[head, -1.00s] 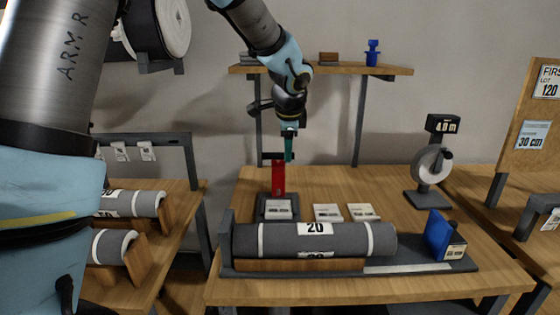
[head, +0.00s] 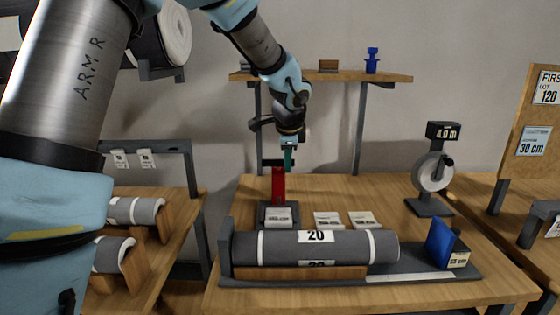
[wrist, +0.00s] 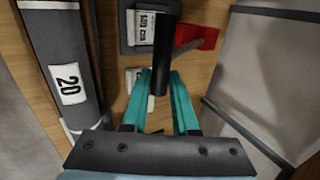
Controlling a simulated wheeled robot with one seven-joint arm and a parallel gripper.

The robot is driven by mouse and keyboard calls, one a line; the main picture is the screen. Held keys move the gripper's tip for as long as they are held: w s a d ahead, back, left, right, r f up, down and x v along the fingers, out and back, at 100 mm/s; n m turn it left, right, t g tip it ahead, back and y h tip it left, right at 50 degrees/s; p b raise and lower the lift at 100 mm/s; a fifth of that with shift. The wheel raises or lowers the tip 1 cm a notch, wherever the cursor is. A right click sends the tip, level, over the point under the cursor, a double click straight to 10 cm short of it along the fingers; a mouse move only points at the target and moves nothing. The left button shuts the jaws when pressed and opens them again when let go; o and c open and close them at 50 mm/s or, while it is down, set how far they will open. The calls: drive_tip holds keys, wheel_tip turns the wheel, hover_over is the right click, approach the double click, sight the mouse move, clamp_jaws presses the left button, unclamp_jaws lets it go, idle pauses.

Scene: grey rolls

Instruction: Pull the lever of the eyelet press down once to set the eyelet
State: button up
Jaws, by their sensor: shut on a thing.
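The eyelet press stands on the table behind the grey roll, with a red body (head: 278,186) on a dark base (head: 262,216). A white labelled card (head: 278,217) lies at its base. Its black lever handle (head: 271,162) runs sideways above the red body, so the lever looks raised. My gripper (head: 289,162) has its teal fingers pointing down, shut on the handle. In the wrist view the black handle (wrist: 162,45) lies between the teal fingers (wrist: 160,82), with the red part (wrist: 205,38) beyond. The finger contact is partly hidden.
The grey roll (head: 343,247) marked 20 lies in front in a dark cradle. Two white cards (head: 328,220) (head: 364,219) lie right of the press. A blue block (head: 438,243) and a dial stand (head: 431,172) are at right. A wall shelf (head: 335,77) hangs behind.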

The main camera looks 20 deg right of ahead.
drive_tip(key=shift+c, duration=0.7)
drive_tip(key=shift+s+a+f+b, duration=0.1)
drive_tip(key=shift+s+f+b, duration=0.1)
drive_tip(key=shift+f+b, duration=0.2)
drive_tip(key=shift+s+a+f+b, duration=0.1)
drive_tip(key=shift+s+f+b, duration=0.05)
drive_tip(key=shift+f+b, duration=0.25)
drive_tip(key=shift+f, duration=0.15)
drive_tip(key=shift+s+a+f+b, duration=0.1)
drive_tip(key=shift+s+f+b, duration=0.2)
drive_tip(key=shift+f+b, duration=0.4)
drive_tip(key=shift+s+a+f+b, duration=0.1)
drive_tip(key=shift+s+f+b, duration=0.1)
drive_tip(key=shift+f+b, duration=0.6)
drive_tip(key=shift+f, duration=0.1)
